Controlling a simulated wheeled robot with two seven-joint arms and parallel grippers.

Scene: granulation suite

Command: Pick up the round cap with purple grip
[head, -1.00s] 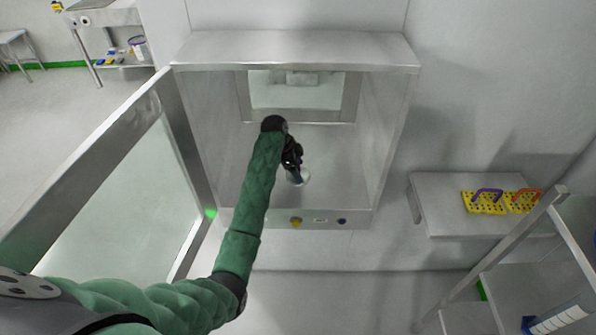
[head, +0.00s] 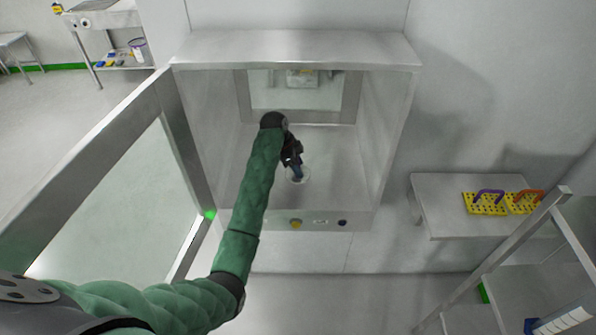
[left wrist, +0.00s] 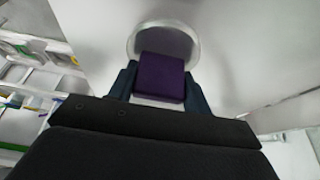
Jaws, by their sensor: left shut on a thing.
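The round cap (left wrist: 183,31) shows in the left wrist view as a pale disc with a purple grip (left wrist: 160,78). In the head view the cap (head: 305,176) is a small pale disc low inside the steel chamber, partly hidden by my gripper. My left gripper (head: 298,175) reaches into the chamber from the left. In the left wrist view its fingers (left wrist: 158,84) stand on both sides of the purple grip and are shut on it. I cannot tell whether the cap touches the chamber floor. My right gripper is not in view.
The chamber (head: 300,48) is open at the front, with its glazed door (head: 110,205) swung out left. A side table (head: 445,200) at right holds yellow perforated baskets (head: 485,207) with purple and orange handles. A metal rack (head: 500,255) stands at lower right.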

